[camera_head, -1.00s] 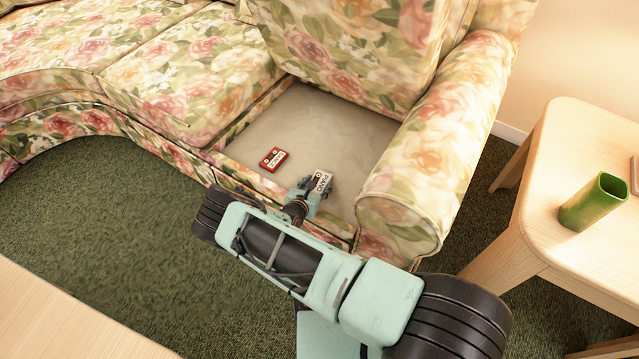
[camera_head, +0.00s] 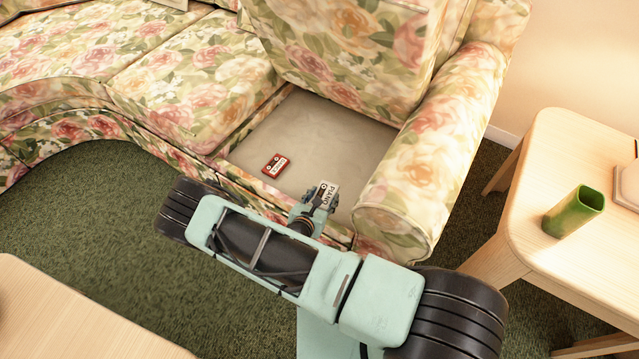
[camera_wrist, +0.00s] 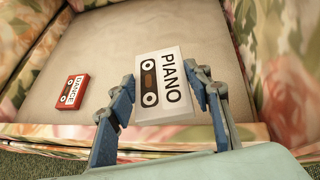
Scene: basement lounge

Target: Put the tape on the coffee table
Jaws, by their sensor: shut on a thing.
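A white cassette tape (camera_head: 328,194) with the label PIANO is held in my gripper (camera_head: 316,207), over the bare seat of the floral sofa near its front edge. In the wrist view the two blue fingers of my gripper (camera_wrist: 166,82) are shut on the sides of the tape (camera_wrist: 172,95). A red cassette tape (camera_head: 275,165) lies on the seat to the left; it also shows in the wrist view (camera_wrist: 72,91), apart from my gripper. A light wooden table (camera_head: 85,325), which looks like the coffee table, is partly in view at the lower left.
The visible part of the wooden table at lower left is mostly bare. The sofa armrest (camera_head: 440,150) rises just right of my gripper. A wooden side table (camera_head: 530,235) with a green vase (camera_head: 574,212) stands at the right. Green carpet (camera_head: 90,215) lies open between sofa and lower-left table.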

